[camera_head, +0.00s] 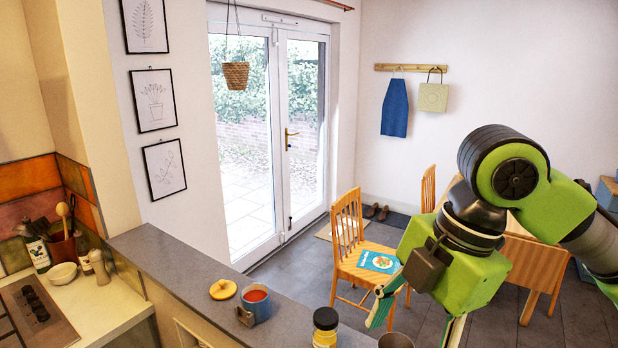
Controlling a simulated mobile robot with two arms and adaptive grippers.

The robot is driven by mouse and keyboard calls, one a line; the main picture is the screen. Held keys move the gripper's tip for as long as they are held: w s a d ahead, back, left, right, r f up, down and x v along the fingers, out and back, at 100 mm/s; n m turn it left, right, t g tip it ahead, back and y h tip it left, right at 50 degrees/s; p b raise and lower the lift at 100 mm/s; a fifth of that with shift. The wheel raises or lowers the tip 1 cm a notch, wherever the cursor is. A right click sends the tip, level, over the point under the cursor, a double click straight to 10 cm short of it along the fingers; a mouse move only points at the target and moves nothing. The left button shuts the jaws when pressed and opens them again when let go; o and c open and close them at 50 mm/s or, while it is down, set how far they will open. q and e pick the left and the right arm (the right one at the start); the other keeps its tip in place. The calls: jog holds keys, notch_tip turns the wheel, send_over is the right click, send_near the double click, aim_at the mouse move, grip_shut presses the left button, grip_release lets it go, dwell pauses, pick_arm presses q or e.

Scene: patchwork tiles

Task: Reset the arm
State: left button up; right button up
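My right arm comes in from the right, green and black, with its wrist bent down over the near end of the grey counter. My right gripper (418,325) points down with its two fingers spread apart, and nothing shows held between them. The finger tips are near or past the bottom edge of the view. A metal cup (395,342) shows at the bottom edge, near the fingers; I cannot tell whether they touch. My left gripper is not in view.
Beyond are a wooden chair (348,245) with a book (379,262) and a wooden table (530,262).

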jog(key=a+f+m+t+y, duration=0.15)
jog(key=a+f+m, duration=0.3)
jog(key=f, duration=0.65)
jog(key=a+f+m+t+y, duration=0.15)
jog(key=a+f+m, duration=0.3)
jog(key=f, duration=0.65)
jog(key=s+d+f+m+h, duration=0.5)
jog(key=s+d+f+m, duration=0.8)
jog(key=s+d+f, duration=0.4)
notch_tip(320, 180, down, 30)
jog(key=w+g+b, duration=0.1)
jog(key=b, duration=0.6)
pick_arm(q)
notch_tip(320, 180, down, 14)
jog(key=b, duration=0.6)
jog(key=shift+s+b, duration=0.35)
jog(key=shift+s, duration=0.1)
pick_arm(e)
jog(key=s+d+f+g, duration=0.1)
jog(key=s+f, duration=0.7)
jog(key=f, duration=0.4)
jog(key=s+d+f+n, duration=0.1)
jog(key=s+d+f, duration=0.1)
jog(key=s+f, duration=0.7)
notch_tip(320, 180, down, 3)
jog(key=shift+s+d+f+g+h, duration=0.1)
jog(key=shift+s+d+g+h, duration=0.1)
jog(key=shift+s+g+h, duration=0.15)
